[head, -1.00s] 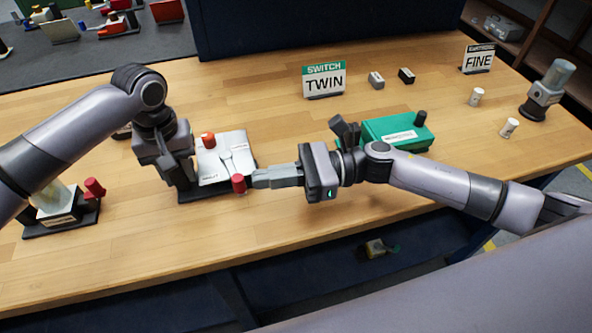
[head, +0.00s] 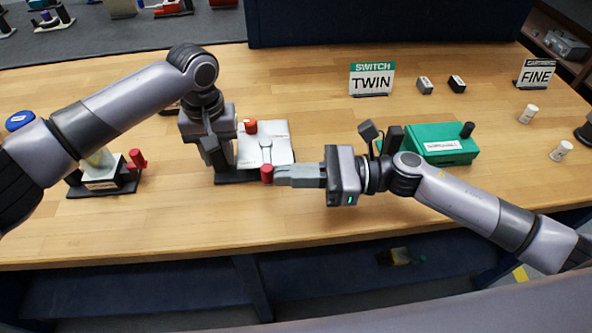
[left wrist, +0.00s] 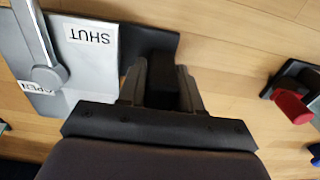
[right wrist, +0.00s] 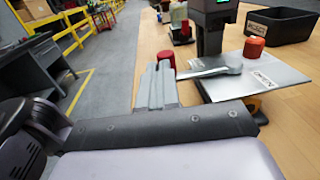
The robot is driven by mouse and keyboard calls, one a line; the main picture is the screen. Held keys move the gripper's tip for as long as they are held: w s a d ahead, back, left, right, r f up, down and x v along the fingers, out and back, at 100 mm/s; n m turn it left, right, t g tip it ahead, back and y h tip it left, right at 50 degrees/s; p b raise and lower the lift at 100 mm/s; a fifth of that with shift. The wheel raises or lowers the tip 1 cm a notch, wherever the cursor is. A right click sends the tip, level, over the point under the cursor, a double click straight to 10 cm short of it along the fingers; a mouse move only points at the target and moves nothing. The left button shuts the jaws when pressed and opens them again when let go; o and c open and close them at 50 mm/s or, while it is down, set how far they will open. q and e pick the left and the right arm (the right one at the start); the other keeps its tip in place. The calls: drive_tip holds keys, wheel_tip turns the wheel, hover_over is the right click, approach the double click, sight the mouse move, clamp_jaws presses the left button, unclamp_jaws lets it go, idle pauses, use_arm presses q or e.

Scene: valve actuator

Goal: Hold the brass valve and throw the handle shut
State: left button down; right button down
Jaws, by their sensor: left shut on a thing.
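The valve unit shows a silver plate (head: 281,155) marked SHUT and OPEN, an orange-red cap (head: 250,126) and a grey lever handle (head: 265,152) with a red knob (head: 267,173). The lever points toward the table's front edge. In the left wrist view the SHUT mark (left wrist: 90,36) is on the plate's side nearer my gripper. My left gripper (left wrist: 163,85) is shut on the black block of the unit's base, beside the plate. My right gripper (head: 280,175) has its fingers together, tips at the red knob's right side. The knob also shows beyond the fingertips in the right wrist view (right wrist: 166,59).
Another unit with a pale yellowish body and red handle (head: 137,159) stands at left. A green box (head: 446,143), a TWIN sign (head: 371,78), a FINE sign (head: 536,74) and small blocks and cylinders are to the right. The front tabletop is clear.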

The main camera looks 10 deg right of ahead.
use_arm(q)
drive_tip(key=shift+f, duration=0.15)
use_arm(e)
drive_tip(key=shift+s+a, duration=0.1)
drive_tip(key=shift+s, duration=0.05)
drive_tip(key=s+d, duration=0.1)
drive_tip(key=d, duration=0.3)
drive_tip(key=s+d, duration=0.1)
drive_tip(key=d, duration=0.4)
drive_tip(key=s+d, duration=0.1)
drive_tip(key=d, duration=0.3)
drive_tip(key=shift+s+d, duration=0.2)
drive_tip(key=shift+d, duration=0.15)
use_arm(q)
drive_tip(key=c, duration=0.7)
unclamp_jaws()
